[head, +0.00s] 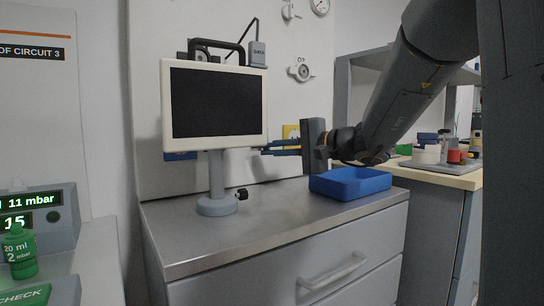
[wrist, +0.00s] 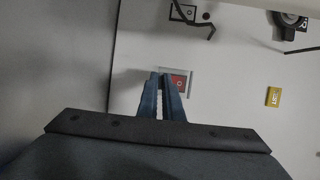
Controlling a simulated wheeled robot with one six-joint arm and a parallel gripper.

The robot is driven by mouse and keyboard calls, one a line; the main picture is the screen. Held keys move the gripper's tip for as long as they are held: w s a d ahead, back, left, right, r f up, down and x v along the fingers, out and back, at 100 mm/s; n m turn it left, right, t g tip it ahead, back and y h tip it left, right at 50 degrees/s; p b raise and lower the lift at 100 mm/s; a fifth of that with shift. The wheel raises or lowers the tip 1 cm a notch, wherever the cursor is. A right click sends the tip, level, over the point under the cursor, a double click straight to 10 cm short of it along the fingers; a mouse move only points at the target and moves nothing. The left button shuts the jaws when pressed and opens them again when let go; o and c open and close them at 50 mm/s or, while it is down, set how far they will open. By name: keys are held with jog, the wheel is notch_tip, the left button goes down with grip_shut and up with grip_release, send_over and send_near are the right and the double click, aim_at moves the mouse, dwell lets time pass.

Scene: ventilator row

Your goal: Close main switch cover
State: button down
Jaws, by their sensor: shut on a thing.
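The main switch (wrist: 179,82) is a red patch in a pale grey frame on the wall in the wrist view. My gripper (wrist: 164,78) has blue fingers that reach the wall at the left part of this frame, close beside the red. The fingers are nearly together, shut on the switch cover, which is mostly hidden by them. In the head view my gripper (head: 266,150) comes in from the right, with its tips at the lower right edge of the monitor. The monitor hides the switch there.
The white-framed monitor (head: 214,102) stands on a grey post on the metal counter (head: 180,233), close to my fingertips. A blue tray (head: 350,185) sits below my arm. A yellow label (wrist: 273,97) is on the wall to the right. The front of the counter is clear.

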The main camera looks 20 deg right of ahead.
jog(key=shift+f, duration=0.1)
dwell(0.3)
jog(key=c, duration=1.9)
grip_release()
jog(key=p+v, duration=0.1)
jog(key=v, duration=0.6)
jog(key=shift+s+d, duration=0.25)
jog(key=shift+s, duration=0.05)
